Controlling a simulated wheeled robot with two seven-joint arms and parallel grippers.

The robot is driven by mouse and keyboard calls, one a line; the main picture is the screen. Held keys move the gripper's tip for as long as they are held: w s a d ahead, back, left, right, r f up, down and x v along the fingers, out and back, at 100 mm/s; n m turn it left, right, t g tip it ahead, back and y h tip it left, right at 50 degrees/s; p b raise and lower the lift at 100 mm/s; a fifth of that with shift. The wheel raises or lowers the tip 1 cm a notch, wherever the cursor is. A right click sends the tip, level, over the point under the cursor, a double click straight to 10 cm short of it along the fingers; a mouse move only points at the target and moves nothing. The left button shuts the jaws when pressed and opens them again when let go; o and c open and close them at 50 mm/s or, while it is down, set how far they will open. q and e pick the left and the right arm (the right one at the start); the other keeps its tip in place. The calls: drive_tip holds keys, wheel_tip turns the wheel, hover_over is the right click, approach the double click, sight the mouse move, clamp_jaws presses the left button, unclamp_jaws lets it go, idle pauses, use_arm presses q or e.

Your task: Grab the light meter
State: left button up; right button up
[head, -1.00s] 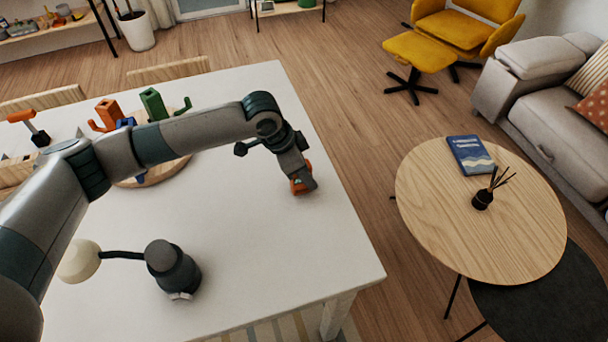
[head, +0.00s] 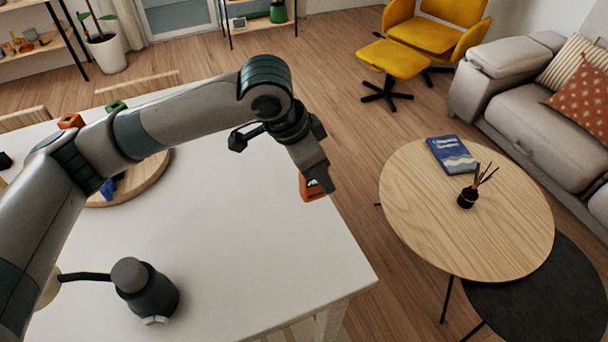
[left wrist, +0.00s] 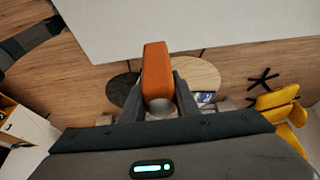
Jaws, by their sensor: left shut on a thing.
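The light meter is an orange block with a small dark face (head: 312,187). It is in my left gripper (head: 318,178), near the right edge of the white table in the head view. In the left wrist view the orange light meter (left wrist: 157,75) stands between the two fingers of my left gripper (left wrist: 160,98), which are shut on it. It appears to be held above the table surface. The fingers and wrist hide part of it in the head view.
A round wooden side table (head: 420,220) with a blue book (head: 452,155) stands right. The table's right-front area is clear.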

use_arm(q)
drive_tip(key=shift+s+d+r, duration=0.5)
drive_tip(key=shift+s, duration=0.1)
